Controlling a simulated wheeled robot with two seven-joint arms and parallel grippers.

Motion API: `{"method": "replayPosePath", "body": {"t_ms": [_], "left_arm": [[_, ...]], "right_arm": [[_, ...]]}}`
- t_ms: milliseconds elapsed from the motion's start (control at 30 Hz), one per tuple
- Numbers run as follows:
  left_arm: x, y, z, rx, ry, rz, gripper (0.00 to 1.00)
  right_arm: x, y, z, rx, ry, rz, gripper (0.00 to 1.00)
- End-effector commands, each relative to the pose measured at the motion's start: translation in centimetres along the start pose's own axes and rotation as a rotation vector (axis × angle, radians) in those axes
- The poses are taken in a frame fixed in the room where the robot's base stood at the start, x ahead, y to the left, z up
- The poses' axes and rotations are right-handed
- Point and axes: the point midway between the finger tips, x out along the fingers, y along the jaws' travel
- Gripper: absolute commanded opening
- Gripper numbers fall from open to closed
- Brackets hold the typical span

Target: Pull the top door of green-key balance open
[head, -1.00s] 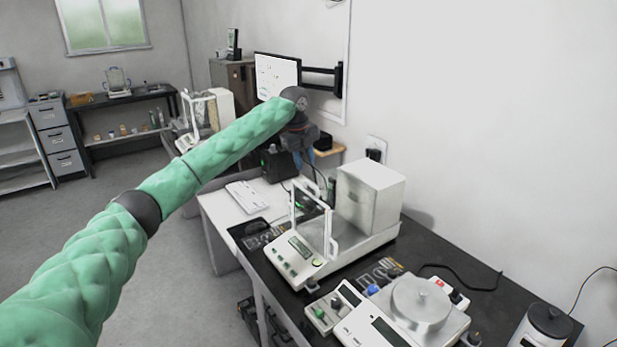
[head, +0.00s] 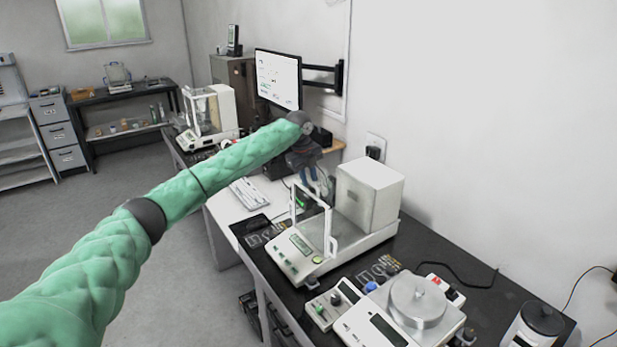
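The green-key balance (head: 318,262) stands on the dark bench in the middle of the view, with a display and green keys on its front. Its glass draft shield has a white frame (head: 329,238) at the front and a pale box-shaped housing (head: 372,194) behind. The top door's glass is too clear to make out. My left gripper (head: 318,190), with blue fingers, points down at the shield's upper edge, by the far top corner of the frame. Contact and finger opening are too small to tell. My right gripper is out of view.
Another balance with a round pan (head: 417,301) stands nearer on the bench, beside a small keyed box (head: 331,304). A keyboard (head: 249,193) and monitor (head: 278,80) are farther back. A second shielded balance (head: 207,119) stands at the far end.

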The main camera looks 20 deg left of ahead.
Motion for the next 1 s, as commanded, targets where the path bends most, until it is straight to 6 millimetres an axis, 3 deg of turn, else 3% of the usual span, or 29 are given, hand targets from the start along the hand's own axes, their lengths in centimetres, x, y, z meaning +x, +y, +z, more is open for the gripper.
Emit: {"method": "replayPosePath", "body": {"t_ms": [33, 100, 533, 833, 1000], "left_arm": [[0.0, 0.0, 0.0, 0.000, 0.000, 0.000, 0.13], [0.0, 0.0, 0.0, 0.000, 0.000, 0.000, 0.00], [0.1, -1.0, 0.0, -0.001, 0.001, -0.001, 0.00], [1.2, -6.3, -0.1, 0.000, 0.002, -0.002, 0.00], [1.9, -9.8, -0.1, -0.001, 0.002, -0.002, 0.00]], "right_arm": [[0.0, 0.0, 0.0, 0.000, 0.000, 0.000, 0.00], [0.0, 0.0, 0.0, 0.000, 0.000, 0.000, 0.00], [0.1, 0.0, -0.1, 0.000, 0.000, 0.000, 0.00], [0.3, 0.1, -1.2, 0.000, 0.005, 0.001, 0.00], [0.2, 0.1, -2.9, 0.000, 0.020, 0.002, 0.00]]}}
